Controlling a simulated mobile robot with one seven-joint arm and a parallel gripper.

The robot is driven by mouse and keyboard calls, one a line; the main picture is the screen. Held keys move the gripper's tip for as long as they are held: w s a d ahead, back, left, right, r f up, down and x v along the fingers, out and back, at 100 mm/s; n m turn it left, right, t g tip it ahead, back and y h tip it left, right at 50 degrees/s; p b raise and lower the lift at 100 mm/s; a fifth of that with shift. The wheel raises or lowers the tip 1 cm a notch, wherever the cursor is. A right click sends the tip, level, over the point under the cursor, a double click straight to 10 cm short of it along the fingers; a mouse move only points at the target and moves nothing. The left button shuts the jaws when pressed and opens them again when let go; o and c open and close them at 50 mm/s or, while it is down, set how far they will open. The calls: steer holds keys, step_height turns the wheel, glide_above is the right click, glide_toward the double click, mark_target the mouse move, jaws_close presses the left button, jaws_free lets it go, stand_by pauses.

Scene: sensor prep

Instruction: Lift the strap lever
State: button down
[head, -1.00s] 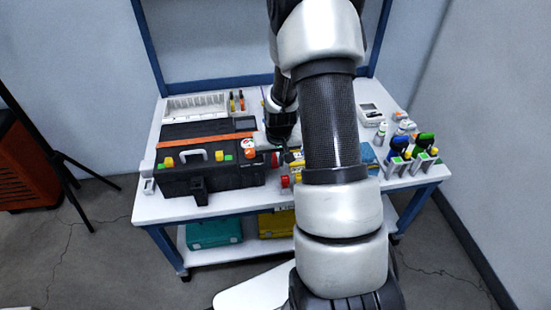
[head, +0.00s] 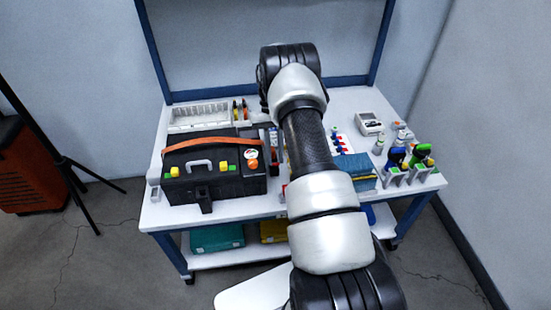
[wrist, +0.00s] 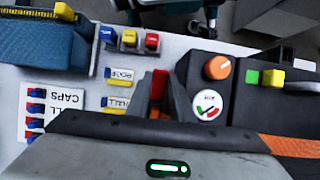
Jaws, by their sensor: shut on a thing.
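A black case (head: 225,187) with an orange strap (head: 207,142) over its top stands at the left of the table. In the wrist view the case (wrist: 262,107) is at the right, with part of the strap (wrist: 290,146) at the lower right. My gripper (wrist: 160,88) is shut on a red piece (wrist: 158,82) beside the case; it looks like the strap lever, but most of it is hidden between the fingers. In the head view my arm hides the fingertips. An orange knob (wrist: 217,67) and a round white gauge (wrist: 207,105) sit on the case near the gripper.
A label sheet (wrist: 48,110) with small coloured pieces lies on the table. A blue box (head: 357,167) stands right of my arm. Blue and green topped tools (head: 397,160) stand at the right edge. A white rack (head: 199,114) is behind the case.

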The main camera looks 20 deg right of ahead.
mark_target(273, 152)
steer(key=shift+w+g, duration=0.15)
steer(key=shift+g, duration=0.15)
stand_by(0.4)
steer(key=c, duration=1.8)
jaws_free()
steer(key=shift+c, duration=0.2)
steer(key=shift+w+r, duration=0.1)
steer(key=shift+r, duration=0.05)
steer(key=v, duration=0.7)
steer(key=shift+d+r+p, duration=0.1)
steer(key=shift+p, duration=0.2)
